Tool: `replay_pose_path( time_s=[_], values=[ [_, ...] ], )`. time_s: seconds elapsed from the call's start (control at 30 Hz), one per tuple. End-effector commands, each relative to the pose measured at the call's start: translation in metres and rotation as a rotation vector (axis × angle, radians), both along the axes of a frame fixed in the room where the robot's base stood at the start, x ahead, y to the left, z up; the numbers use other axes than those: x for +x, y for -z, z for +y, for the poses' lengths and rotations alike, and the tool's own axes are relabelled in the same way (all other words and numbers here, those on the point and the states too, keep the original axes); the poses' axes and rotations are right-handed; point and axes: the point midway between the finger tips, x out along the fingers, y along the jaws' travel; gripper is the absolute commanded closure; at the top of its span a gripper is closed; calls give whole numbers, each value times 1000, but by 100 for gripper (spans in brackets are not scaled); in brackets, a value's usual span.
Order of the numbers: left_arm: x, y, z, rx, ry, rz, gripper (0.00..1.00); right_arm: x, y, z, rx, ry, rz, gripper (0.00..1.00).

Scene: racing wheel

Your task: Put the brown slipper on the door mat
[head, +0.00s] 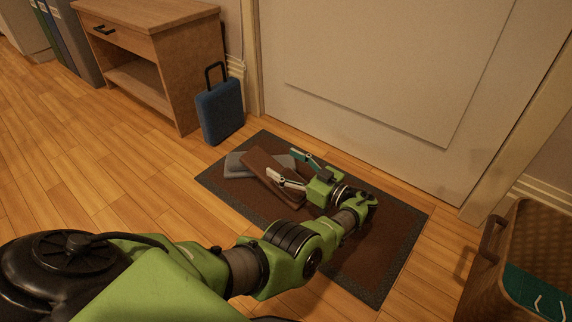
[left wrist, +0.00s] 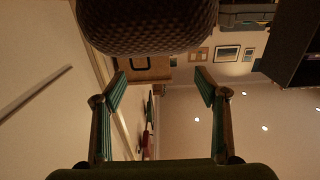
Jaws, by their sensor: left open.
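The brown slipper (head: 262,172) shows in the head view over the upper left part of the dark-bordered brown door mat (head: 372,262). I cannot tell whether it rests flat on the mat. My left gripper (head: 282,163) is low over the mat, with its open fingers at the slipper and partly covering it. In the left wrist view the open fingers (left wrist: 162,85) have a clear gap between them. A dark textured shape (left wrist: 148,28), perhaps the slipper, is close at the top of that view. My right gripper is not in view.
Grey slippers (head: 236,165) lie beside the brown one at the mat's left edge. A blue suitcase (head: 220,112) and a wooden cabinet (head: 152,82) stand at the back left. A closed door (head: 370,90) is behind the mat. A woven basket (head: 500,255) stands on the right. The left floor is clear.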

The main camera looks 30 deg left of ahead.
Motion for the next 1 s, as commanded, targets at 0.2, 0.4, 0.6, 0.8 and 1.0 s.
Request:
replay_pose_path(
  time_s=[0.2,0.4,0.6,0.8,1.0],
  values=[
    [-1,-8,0,-1,-1,-2,34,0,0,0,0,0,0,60],
    [-1,-12,-31,0,4,1,34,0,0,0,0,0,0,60],
    [-3,-11,-59,-2,2,1,34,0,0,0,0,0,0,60],
    [-5,-11,-71,-2,2,1,34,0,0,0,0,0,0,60],
    [-6,-12,-75,1,0,-1,34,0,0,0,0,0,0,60]
  ],
)
